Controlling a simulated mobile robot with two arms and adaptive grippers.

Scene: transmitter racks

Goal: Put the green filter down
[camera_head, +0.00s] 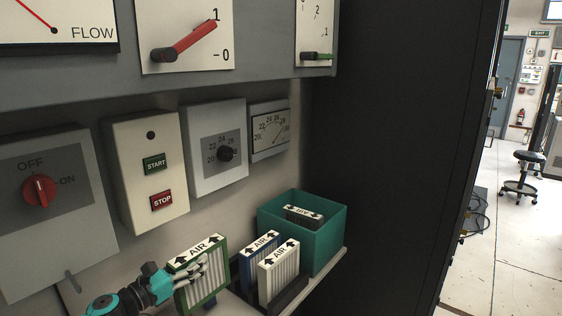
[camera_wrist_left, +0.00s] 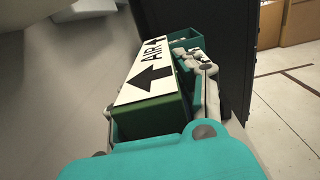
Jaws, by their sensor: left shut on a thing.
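The green filter (camera_head: 185,284) has a green frame, pale pleats and a white AIR label with arrows. It is upright at the lower middle of the head view. My left gripper (camera_head: 204,270) is shut on it, with its fingers across the pleated face. In the left wrist view the filter's label (camera_wrist_left: 144,72) and green side fill the space between the fingers of the gripper (camera_wrist_left: 160,105). My right gripper is not in view.
A blue-framed filter (camera_head: 247,270) and a white-labelled filter (camera_head: 279,268) stand in a dark holder (camera_head: 290,298) to the right. A teal bin (camera_head: 323,242) behind them holds another filter (camera_head: 303,216). A START/STOP box (camera_head: 148,172) and switch boxes line the wall. A black cabinet (camera_head: 390,150) stands right.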

